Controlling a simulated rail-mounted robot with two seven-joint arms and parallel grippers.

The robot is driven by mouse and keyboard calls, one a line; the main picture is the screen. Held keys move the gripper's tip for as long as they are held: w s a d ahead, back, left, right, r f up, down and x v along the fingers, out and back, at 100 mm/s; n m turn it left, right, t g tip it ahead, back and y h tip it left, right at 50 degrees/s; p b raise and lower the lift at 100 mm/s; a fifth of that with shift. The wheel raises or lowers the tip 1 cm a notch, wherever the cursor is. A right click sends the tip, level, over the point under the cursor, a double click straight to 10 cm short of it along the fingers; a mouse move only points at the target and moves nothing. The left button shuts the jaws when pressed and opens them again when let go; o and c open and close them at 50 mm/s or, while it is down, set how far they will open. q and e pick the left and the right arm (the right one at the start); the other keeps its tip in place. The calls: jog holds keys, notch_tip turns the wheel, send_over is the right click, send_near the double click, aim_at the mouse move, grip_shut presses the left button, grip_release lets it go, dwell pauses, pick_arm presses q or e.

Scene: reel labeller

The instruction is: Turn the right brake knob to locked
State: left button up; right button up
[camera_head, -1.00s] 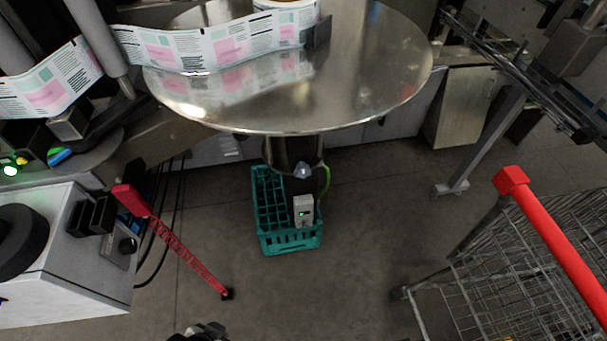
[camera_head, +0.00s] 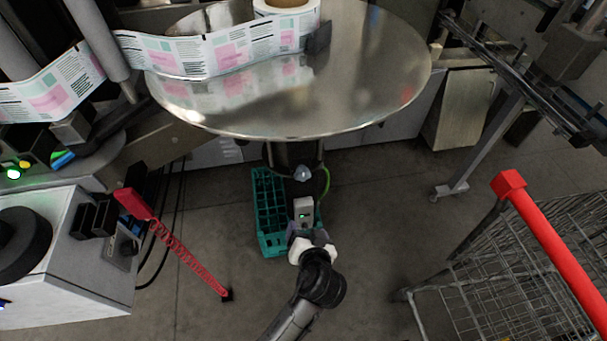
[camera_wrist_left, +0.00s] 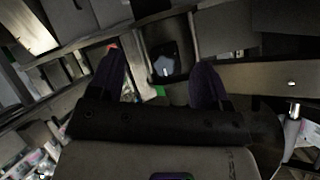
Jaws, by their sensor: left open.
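A small pale blue-grey knob (camera_head: 302,173) sits on a dark housing under the round steel table (camera_head: 385,75). I take it for the right brake knob; its locked or unlocked setting is too small to read. In the left wrist view the knob (camera_wrist_left: 164,67) shows between the two dark fingers of my left gripper (camera_wrist_left: 158,63). The fingers are apart and empty, with the knob beyond them. My right gripper is not in view.
A teal crate (camera_head: 270,242) stands on the floor beside the housing. A wire cart with a red handle (camera_head: 550,240) is at the right.

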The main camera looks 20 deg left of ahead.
aim_at(303, 177)
pick_arm(q)
jog(key=w+a+r+n+t, duration=0.1)
jog(key=w+n, duration=0.1)
jog(key=w, duration=0.2)
jog(key=w+a+r+n+t+y+b, duration=0.1)
jog(key=w+t, duration=0.1)
jog(key=w, duration=0.2)
jog(key=w+a+r+n+t+y, duration=0.1)
jog(key=w+a+n+t, duration=0.1)
jog(key=w, duration=0.3)
jog(key=shift+n+b, duration=0.3)
jog(key=shift+x, duration=0.85)
jog(key=c, duration=0.9)
